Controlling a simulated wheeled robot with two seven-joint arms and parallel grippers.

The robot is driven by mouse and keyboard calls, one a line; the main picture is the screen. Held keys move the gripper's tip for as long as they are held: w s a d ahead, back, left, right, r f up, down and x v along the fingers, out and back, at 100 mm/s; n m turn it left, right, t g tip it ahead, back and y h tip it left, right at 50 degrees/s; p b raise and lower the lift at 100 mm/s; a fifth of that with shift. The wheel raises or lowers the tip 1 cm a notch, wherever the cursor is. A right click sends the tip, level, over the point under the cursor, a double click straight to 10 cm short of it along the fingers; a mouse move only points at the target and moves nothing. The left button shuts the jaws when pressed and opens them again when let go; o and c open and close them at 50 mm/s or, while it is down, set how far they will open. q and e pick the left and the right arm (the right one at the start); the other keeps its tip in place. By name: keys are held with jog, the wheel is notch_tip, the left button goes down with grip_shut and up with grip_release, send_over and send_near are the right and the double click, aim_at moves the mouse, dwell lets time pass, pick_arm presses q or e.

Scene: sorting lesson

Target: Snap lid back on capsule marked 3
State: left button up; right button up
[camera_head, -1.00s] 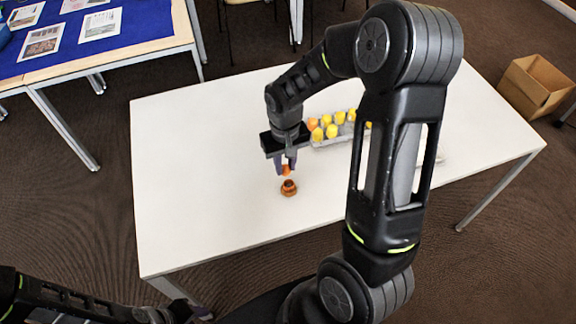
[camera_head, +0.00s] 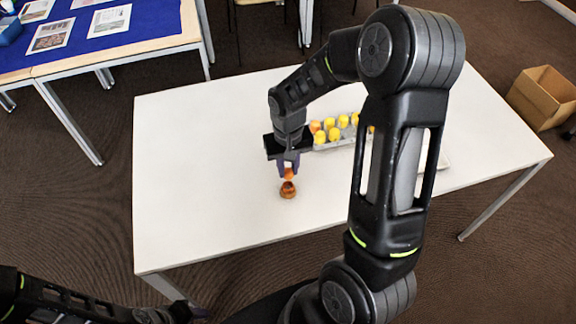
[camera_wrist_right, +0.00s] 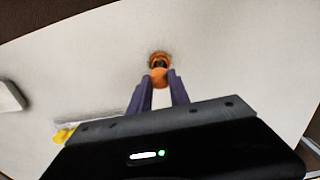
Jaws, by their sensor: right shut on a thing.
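My right gripper (camera_head: 289,170) is shut on a small orange lid (camera_head: 288,174), which also shows between the fingers in the right wrist view (camera_wrist_right: 161,77). An orange-brown capsule base (camera_head: 288,190) stands on the white table just below the lid; it shows in the right wrist view (camera_wrist_right: 160,58) too. In the head view the lid is just above the base or touching it; I cannot tell which. No number is readable. My left arm is at the lower left, and its gripper (camera_head: 200,312) is small and dark at the bottom edge, too unclear to read.
A grey tray (camera_head: 330,146) with several yellow and orange capsules stands behind, partly hidden by my right arm. The white table (camera_head: 200,190) is clear at the left. A cardboard box (camera_head: 541,98) is on the floor at right. A blue-topped table (camera_head: 110,38) is at upper left.

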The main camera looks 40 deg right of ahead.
jog(key=shift+f+b, duration=1.5)
jog(key=shift+f, duration=0.75)
jog(key=shift+f, duration=0.15)
jog(key=shift+f+b, duration=0.2)
jog(key=shift+b, duration=0.3)
jog(key=shift+f, duration=0.2)
dwell(0.3)
jog(key=o, duration=0.9)
